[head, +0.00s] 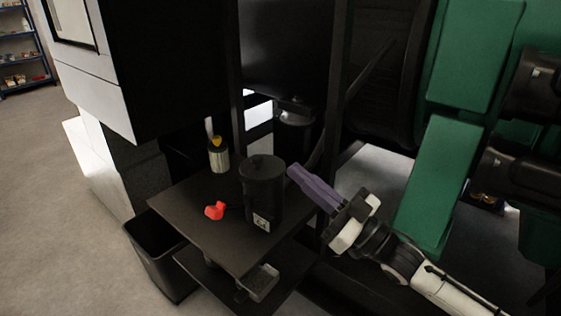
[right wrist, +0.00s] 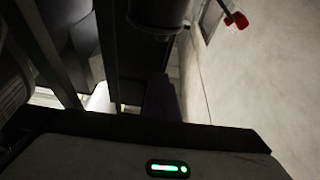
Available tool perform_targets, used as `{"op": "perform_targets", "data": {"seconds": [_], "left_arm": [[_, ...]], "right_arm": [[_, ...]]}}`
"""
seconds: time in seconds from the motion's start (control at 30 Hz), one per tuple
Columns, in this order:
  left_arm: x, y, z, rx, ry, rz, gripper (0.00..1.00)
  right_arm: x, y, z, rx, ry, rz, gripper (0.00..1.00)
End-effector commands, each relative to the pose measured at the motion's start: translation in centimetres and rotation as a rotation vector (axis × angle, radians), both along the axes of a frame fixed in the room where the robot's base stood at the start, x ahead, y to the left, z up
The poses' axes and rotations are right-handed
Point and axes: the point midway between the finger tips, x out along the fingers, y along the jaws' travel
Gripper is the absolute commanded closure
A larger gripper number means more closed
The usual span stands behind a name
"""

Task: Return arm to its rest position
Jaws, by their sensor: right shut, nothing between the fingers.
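My right gripper (head: 294,171), with purple fingers, comes in from the lower right in the head view. Its fingers are shut and hold nothing. The tips point up and left and appear just right of a black canister (head: 261,180) on a dark side table (head: 211,238). I cannot tell whether they touch it. In the right wrist view the closed fingers (right wrist: 160,100) show dimly. The white arm behind the gripper runs to the lower right corner. My left gripper is not in view.
A red object (head: 215,210) and a jar with a yellow top (head: 218,155) stand on the table. A black bin (head: 165,262) is at its left. Dark frame posts and green machinery (head: 440,185) crowd the right side. Open floor (head: 60,215) lies at left.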

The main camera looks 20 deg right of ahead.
Motion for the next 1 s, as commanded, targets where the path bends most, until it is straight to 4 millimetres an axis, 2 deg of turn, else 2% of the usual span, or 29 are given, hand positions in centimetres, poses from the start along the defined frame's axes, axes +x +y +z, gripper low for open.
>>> {"op": "perform_targets", "data": {"seconds": [0.17, 0.27, 0.37, 0.47, 0.5, 0.6, 0.7, 0.83, 0.9, 1.0], "left_arm": [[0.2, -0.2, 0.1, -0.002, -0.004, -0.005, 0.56], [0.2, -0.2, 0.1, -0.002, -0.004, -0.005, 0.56], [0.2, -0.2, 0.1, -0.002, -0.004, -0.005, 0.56], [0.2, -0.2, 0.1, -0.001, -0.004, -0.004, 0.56], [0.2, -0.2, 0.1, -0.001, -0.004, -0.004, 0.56], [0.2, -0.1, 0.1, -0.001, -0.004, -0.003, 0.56], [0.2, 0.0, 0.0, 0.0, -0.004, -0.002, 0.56], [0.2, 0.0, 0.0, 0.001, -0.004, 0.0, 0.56], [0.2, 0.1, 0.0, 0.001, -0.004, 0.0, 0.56], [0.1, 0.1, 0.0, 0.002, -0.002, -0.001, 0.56]], "right_arm": [[-0.2, -0.1, -0.2, 0.0, 0.003, -0.002, 1.0], [-0.4, 0.2, -2.2, -0.004, 0.05, -0.021, 1.0], [-1.1, 1.0, -6.9, -0.017, 0.162, -0.068, 1.0], [-3.0, 2.1, -13.7, -0.052, 0.331, -0.129, 1.0], [-4.2, 2.6, -16.5, -0.069, 0.406, -0.153, 1.0], [-7.9, 3.8, -23.2, -0.121, 0.594, -0.201, 1.0], [-12.4, 5.1, -28.9, -0.177, 0.775, -0.232, 1.0], [-18.2, 6.4, -34.2, -0.243, 0.971, -0.248, 1.0], [-20.7, 6.9, -36.0, -0.27, 1.048, -0.249, 1.0], [-23.0, 7.4, -37.5, -0.295, 1.119, -0.247, 1.0]]}}
